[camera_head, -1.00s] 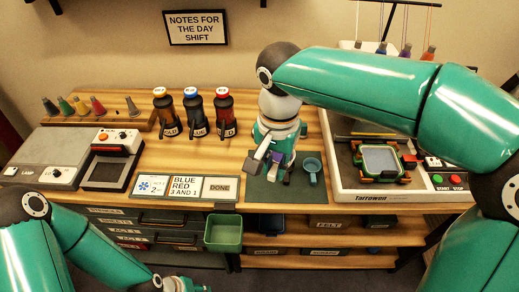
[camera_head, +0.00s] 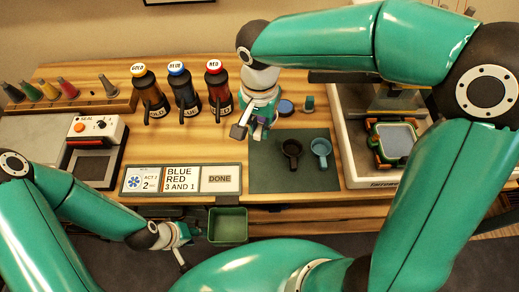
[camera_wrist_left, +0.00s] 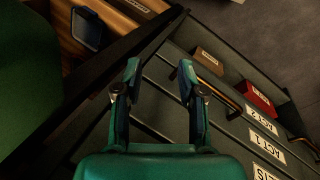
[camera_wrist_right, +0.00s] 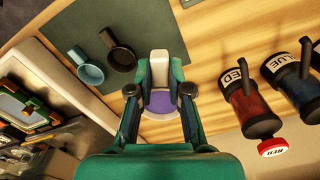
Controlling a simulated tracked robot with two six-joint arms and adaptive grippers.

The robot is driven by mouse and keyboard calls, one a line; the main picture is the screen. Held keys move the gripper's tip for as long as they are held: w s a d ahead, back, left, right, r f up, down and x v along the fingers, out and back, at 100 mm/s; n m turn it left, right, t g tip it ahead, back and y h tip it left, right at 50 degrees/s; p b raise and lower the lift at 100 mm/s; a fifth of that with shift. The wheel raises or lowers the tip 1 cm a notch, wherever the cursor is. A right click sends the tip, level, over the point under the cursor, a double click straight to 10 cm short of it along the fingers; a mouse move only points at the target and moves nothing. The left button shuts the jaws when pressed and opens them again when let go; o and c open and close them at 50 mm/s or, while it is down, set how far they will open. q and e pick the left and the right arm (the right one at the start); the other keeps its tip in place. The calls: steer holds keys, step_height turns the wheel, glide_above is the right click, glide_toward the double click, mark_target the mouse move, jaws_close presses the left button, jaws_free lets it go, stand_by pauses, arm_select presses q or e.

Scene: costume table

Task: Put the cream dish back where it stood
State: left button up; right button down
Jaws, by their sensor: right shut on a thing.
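My right gripper (camera_head: 252,130) is above the back-left edge of the dark mat (camera_head: 270,175). In the right wrist view the right gripper (camera_wrist_right: 160,100) is shut on a cream piece with purple at its near end, which I take for the cream dish (camera_wrist_right: 159,68). The fingers hide part of it. A dark brown dish (camera_head: 291,150) and a blue dish (camera_head: 321,150), both with handles, stand side by side on the mat. My left gripper (camera_head: 190,248) is low, in front of the table. In the left wrist view its fingers (camera_wrist_left: 158,75) are apart and empty.
Gold, blue and red bottles (camera_head: 180,88) stand left of the right gripper. A sign board (camera_head: 182,180) lies along the front edge. A green bin (camera_head: 228,225) hangs below it. A tray machine (camera_head: 393,142) stands right of the mat. The mat's left part is bare.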

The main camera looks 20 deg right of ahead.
mark_target(260, 159)
step_height(260, 159, down, 12)
steer(key=shift+s+f, duration=0.1)
stand_by(0.4)
steer(key=shift+f, duration=0.1)
steer(key=c, duration=1.1)
jaws_free()
step_height(260, 159, up, 12)
steer(key=shift+r, duration=0.15)
